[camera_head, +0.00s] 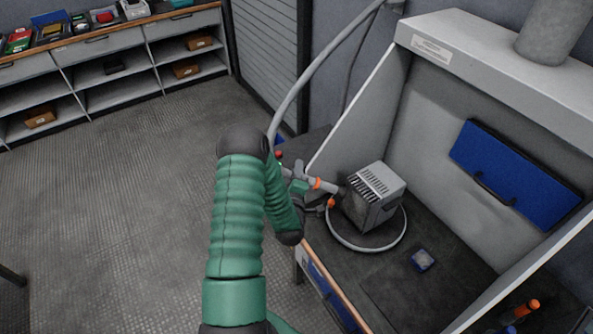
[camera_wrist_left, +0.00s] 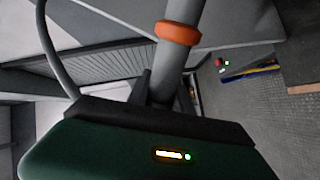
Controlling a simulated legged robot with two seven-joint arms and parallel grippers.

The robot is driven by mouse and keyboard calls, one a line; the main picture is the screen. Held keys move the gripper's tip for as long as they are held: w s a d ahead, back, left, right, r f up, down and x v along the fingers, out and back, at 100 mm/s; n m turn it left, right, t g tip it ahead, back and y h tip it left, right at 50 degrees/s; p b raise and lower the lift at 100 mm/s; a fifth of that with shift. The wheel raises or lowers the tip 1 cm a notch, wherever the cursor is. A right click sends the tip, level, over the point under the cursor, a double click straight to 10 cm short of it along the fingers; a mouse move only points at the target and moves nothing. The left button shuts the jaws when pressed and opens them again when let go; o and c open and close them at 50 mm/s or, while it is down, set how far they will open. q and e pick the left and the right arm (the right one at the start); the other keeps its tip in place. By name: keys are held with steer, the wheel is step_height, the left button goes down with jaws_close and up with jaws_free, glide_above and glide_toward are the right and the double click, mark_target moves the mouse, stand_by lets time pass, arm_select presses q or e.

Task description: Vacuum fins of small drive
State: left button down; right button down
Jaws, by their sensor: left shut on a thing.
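The small drive (camera_head: 383,205) is a grey box with slotted fins on its top and left side, standing on the dark bench inside the hood. My left gripper (camera_head: 299,186) is shut on the grey vacuum wand (camera_head: 329,187), which has an orange ring. The wand's tip points at the drive's left finned side; I cannot tell whether it touches. In the left wrist view the wand and its orange ring (camera_wrist_left: 178,32) run up from the jaws, whose fingertips are largely hidden. My right gripper is not in view.
A grey hose (camera_head: 320,72) hangs from above, and a hose loop (camera_head: 404,236) lies around the drive's base. A small blue item (camera_head: 423,260) lies on the bench. A blue panel with a handle (camera_head: 520,178) is on the hood's back. Orange-tipped tools (camera_head: 527,307) stand at lower right.

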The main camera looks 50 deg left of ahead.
arm_select(q)
steer(key=shift+s+d, duration=0.1)
steer(key=shift+d, duration=1.7)
steer(key=shift+s+d, duration=0.15)
steer(key=shift+d, duration=1.75)
steer(key=shift+f+b, duration=0.1)
steer(key=shift+b, duration=0.2)
step_height(320, 180, down, 4)
steer(key=b, duration=0.3)
steer(key=shift+r, duration=0.2)
steer(key=shift+a, duration=0.15)
